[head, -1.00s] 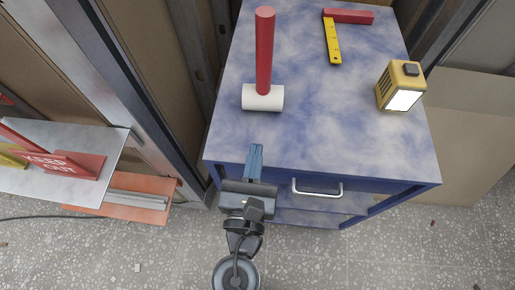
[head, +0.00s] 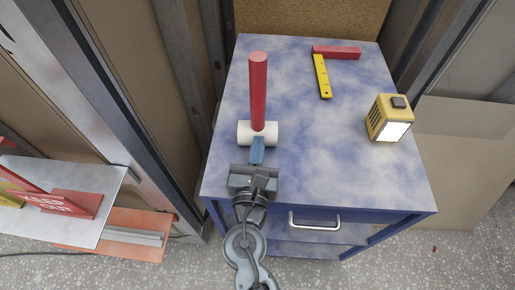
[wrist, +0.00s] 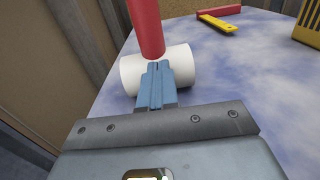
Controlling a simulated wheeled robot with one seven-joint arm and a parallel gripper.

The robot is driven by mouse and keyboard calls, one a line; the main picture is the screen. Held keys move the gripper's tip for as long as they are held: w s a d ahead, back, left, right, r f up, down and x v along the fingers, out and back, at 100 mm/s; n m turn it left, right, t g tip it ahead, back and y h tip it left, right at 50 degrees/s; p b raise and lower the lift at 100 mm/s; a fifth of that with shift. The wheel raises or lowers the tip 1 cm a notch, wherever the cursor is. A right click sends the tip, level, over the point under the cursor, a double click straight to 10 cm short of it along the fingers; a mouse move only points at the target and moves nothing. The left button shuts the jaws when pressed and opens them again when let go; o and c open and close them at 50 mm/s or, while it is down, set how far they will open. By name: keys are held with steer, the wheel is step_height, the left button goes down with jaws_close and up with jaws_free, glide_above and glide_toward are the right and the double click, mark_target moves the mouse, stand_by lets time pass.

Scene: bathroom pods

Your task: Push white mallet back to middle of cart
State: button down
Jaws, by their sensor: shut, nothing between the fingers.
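The white mallet has a white cylindrical head (head: 246,133) and a red handle (head: 258,85).
A red and yellow square (head: 321,76) lies at the back of the cart. The cart's middle is clear. A shelf with a red sign (head: 65,203) is at the left, and wall studs stand beside the cart.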

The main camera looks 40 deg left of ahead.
steer(key=b+x, duration=0.7)
steer(key=x, duration=1.5)
steer(key=shift+f+b, duration=0.15)
steer(key=shift+b, duration=0.25)
steer(key=shift+w+a, duration=0.2)
steer(key=shift+w, duration=0.25)
